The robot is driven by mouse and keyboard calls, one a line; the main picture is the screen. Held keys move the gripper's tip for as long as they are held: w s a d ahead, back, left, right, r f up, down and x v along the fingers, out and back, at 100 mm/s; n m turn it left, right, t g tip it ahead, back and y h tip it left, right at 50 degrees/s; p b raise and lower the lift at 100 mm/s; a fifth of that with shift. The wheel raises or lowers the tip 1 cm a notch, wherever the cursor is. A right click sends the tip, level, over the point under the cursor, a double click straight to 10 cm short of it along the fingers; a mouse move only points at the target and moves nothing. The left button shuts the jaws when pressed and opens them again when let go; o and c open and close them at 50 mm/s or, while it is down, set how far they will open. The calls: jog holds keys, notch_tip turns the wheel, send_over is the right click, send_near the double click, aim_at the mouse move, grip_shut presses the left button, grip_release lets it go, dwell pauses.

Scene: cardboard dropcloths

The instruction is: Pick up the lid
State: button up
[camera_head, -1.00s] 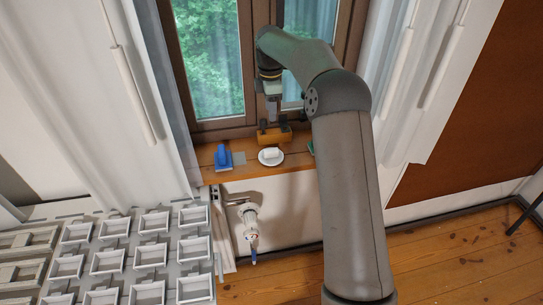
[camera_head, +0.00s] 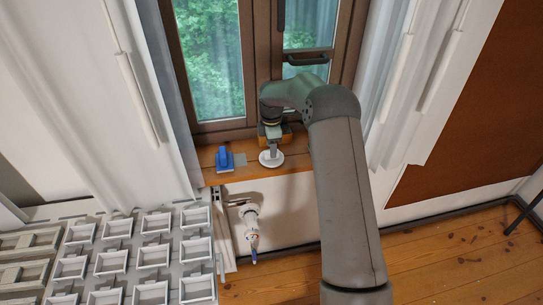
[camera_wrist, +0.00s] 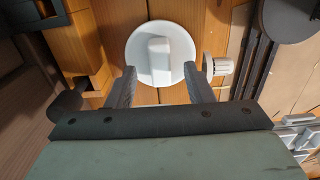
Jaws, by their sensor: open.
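The lid (camera_head: 271,160) is a white round disc with a raised block-like handle, lying on the wooden windowsill (camera_head: 295,161). In the wrist view the lid (camera_wrist: 133,45) is just ahead of my gripper (camera_wrist: 158,82). The two dark fingers are apart, one on each side of the handle's near end, and nothing is held between them. In the head view my gripper (camera_head: 272,147) is directly over the lid and hides part of it. I cannot tell whether the fingers touch the lid.
A blue object (camera_head: 224,160) stands left of the lid on the sill. A wooden box (camera_head: 288,134) sits behind my gripper near the window. A radiator valve (camera_head: 250,215) is below the sill, and a grey rack of trays (camera_head: 120,262) is at lower left.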

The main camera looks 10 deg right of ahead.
jog(key=shift+f, duration=1.25)
grip_shut()
